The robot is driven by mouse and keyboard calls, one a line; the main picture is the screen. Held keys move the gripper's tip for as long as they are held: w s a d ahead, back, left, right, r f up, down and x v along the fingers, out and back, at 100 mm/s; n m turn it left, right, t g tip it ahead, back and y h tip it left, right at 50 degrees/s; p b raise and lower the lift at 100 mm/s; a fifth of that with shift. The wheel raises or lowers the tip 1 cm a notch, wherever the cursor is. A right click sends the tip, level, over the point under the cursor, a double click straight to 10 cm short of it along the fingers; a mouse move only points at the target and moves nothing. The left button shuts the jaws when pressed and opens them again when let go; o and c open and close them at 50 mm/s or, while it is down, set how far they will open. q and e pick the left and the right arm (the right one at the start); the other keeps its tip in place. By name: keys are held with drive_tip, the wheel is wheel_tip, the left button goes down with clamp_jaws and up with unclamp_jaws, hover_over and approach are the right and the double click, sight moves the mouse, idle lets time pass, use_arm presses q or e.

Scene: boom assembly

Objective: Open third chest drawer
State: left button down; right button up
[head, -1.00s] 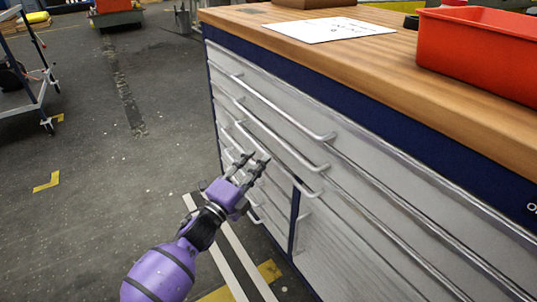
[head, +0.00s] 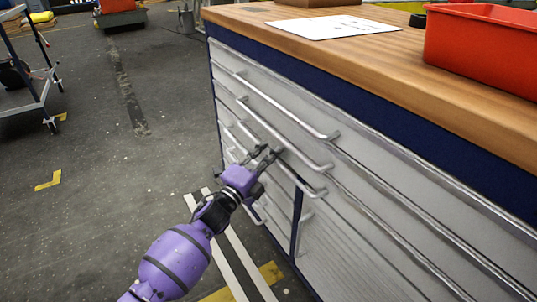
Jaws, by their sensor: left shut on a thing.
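The grey drawer chest (head: 345,190) stands at the right in the head view, its drawer fronts stacked under a wooden top. Long bar handles cross the upper drawers. The third handle (head: 308,187) runs below the second handle (head: 302,153). My left gripper (head: 266,154) is at the third handle, its fingers shut on the bar near its middle. The fingers and the purple wrist hide part of that handle and the smaller handles behind. The third drawer looks flush with its neighbours. My right gripper is not in view.
On the wooden top (head: 400,75) lie a white paper sheet (head: 333,27) and a red bin (head: 480,50). A wheeled cart (head: 30,85) stands at the far left. The floor left of the chest is clear, with painted stripes near its base.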

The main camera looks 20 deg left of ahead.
use_arm(q)
drive_tip(key=shift+a, duration=0.1)
drive_tip(key=s+a+p, duration=0.3)
drive_tip(key=s+a, duration=0.9)
drive_tip(key=s, duration=0.4)
drive_tip(key=s+a+p, duration=0.3)
drive_tip(key=s+a, duration=0.9)
drive_tip(key=s, duration=0.3)
drive_tip(key=shift+s+a, duration=0.3)
drive_tip(key=shift+s, duration=0.1)
drive_tip(key=c, duration=1.8)
unclamp_jaws()
drive_tip(key=shift+c, duration=0.2)
